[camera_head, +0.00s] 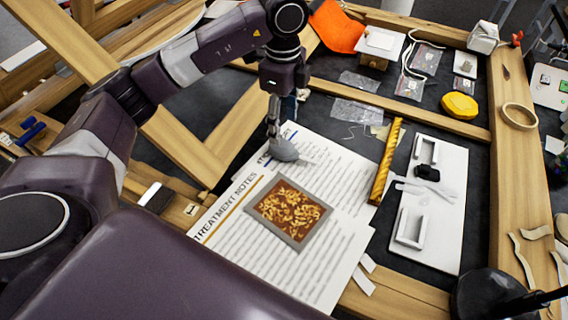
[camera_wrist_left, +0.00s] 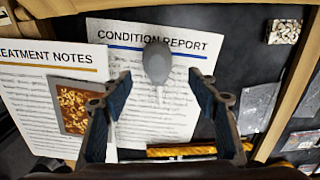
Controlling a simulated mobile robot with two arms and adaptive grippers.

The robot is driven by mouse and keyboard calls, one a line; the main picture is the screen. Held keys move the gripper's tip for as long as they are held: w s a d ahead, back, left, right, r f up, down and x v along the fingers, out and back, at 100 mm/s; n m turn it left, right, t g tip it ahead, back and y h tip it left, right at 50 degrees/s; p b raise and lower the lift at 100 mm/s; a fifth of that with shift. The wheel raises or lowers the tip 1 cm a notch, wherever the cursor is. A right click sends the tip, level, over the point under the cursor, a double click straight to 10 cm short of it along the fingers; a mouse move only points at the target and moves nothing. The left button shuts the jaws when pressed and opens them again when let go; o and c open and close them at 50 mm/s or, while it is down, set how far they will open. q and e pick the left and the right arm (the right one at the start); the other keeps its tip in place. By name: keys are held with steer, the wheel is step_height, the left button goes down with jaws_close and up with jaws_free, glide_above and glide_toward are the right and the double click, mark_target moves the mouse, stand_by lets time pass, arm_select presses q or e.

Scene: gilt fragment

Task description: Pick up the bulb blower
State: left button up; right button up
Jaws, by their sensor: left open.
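The bulb blower (camera_head: 284,151) is grey with a pale thin nozzle. It lies on the condition report sheet (camera_head: 338,180), near its top edge. In the left wrist view the blower (camera_wrist_left: 157,62) sits between and beyond my open fingers, its nozzle pointing down the picture. My left gripper (camera_head: 273,122) points down at the blower in the head view, at or just above its bulb; I cannot tell whether it touches. In the left wrist view my left gripper (camera_wrist_left: 160,88) has its fingers wide apart with nothing held. My right gripper is not in view.
The treatment notes sheet (camera_head: 230,212) overlaps the report, with a framed gilt fragment (camera_head: 289,212) on it. A gilt strip (camera_head: 386,162) and a white board (camera_head: 443,190) lie to the right. Wooden beams (camera_head: 183,146) border the dark surface. A yellow lump (camera_head: 459,106) and plastic bags (camera_head: 370,114) lie behind.

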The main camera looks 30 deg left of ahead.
mark_target(281, 146)
arm_select(q)
steer(key=f, duration=0.2)
steer(key=f+p, duration=0.1)
steer(key=f, duration=0.1)
steer(key=f+p, duration=0.1)
steer(key=f, duration=0.2)
steer(key=shift+s+a, duration=0.2)
steer(key=shift+s, duration=0.1)
steer(key=shift+f, duration=0.6)
steer(key=c, duration=1.2)
